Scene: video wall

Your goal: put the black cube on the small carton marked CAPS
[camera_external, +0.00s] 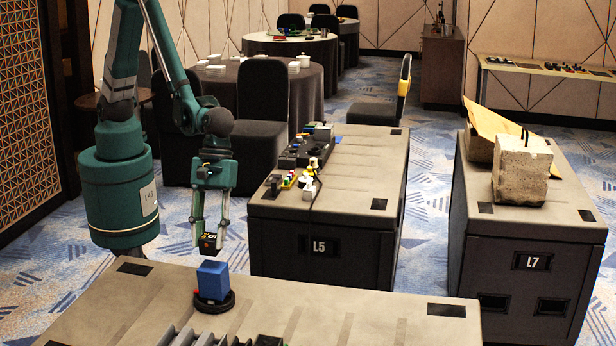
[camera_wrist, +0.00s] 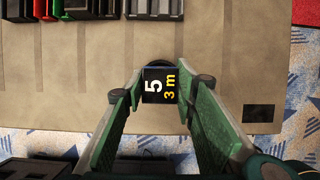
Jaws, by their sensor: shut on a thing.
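My gripper (camera_external: 210,233) is shut on the black cube (camera_external: 208,244), which has coloured marks on its side. In the wrist view the black cube (camera_wrist: 153,92) sits between the fingertips, its face printed "5" and "3 m". In the external view the cube appears just above a blue block (camera_external: 213,280), with a small gap between them. The blue block stands on a round black base (camera_external: 214,304) on the near case. In the wrist view the cube hides most of what lies beneath. I cannot read the word CAPS on anything.
The near case top (camera_external: 330,310) is largely bare, with dark ridged parts (camera_external: 190,338) at its front. Case L5 (camera_external: 350,185) bears small devices and figures. Case L7 (camera_external: 570,215) bears a concrete block (camera_external: 520,172). Black bins (camera_wrist: 95,8) show in the wrist view.

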